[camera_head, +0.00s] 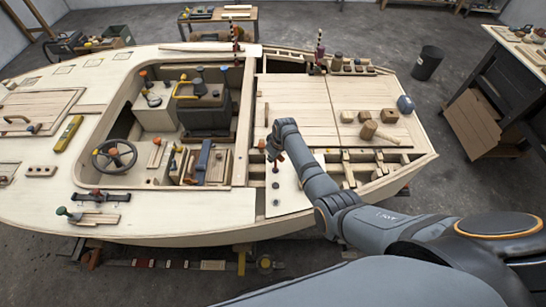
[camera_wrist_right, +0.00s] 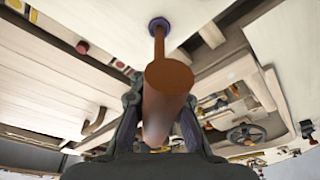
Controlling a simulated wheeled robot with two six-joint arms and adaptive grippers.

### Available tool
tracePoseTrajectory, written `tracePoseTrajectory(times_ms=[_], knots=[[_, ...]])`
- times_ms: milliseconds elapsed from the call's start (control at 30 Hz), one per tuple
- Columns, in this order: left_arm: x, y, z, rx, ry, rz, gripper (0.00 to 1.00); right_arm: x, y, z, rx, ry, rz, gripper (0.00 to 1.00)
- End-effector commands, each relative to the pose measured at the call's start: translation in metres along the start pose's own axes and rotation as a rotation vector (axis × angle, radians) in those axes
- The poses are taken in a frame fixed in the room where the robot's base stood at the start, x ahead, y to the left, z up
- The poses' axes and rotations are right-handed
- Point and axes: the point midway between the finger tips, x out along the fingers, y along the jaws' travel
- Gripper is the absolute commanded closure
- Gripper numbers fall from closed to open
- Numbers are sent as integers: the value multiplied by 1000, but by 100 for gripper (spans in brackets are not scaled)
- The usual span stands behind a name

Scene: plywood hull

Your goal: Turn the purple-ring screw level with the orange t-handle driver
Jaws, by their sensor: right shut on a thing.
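My right gripper (camera_wrist_right: 158,115) is shut on the orange t-handle driver (camera_wrist_right: 168,78), which looks brown-orange in the right wrist view. Its thick handle lies between the fingers and its thin shaft points away from the gripper. The shaft's far end meets the purple ring (camera_wrist_right: 158,24) on the pale plywood. The screw head is hidden there, so I cannot tell whether it is level. In the head view, my right gripper (camera_head: 273,152) is over the pale side deck, beside the cockpit's right edge. My left gripper is not in view.
Several small dark pegs (camera_head: 275,186) stand in the side deck just below the gripper. A mallet (camera_head: 378,132) and wooden blocks lie on the right deck. Open slots (camera_head: 352,168) lie right of the gripper. The steering wheel (camera_head: 114,156) is at left.

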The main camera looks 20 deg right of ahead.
Motion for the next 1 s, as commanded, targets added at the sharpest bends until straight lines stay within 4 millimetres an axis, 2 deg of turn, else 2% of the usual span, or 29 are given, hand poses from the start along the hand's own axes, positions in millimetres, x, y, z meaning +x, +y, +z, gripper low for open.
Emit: tracePoseTrajectory(times_ms=[233, 367, 500, 833, 1000], knots=[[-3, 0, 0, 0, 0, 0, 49, -1, 0, 0, 20, 0, 5, 100], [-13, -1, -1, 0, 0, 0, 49, -2, 2, 0, 199, 0, 48, 100], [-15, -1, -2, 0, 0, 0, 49, 1, 5, 1, 377, 1, 93, 100], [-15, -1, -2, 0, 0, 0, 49, 2, 6, 2, 436, 1, 107, 100], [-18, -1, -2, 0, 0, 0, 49, 1, 8, 4, 659, 4, 164, 100]])
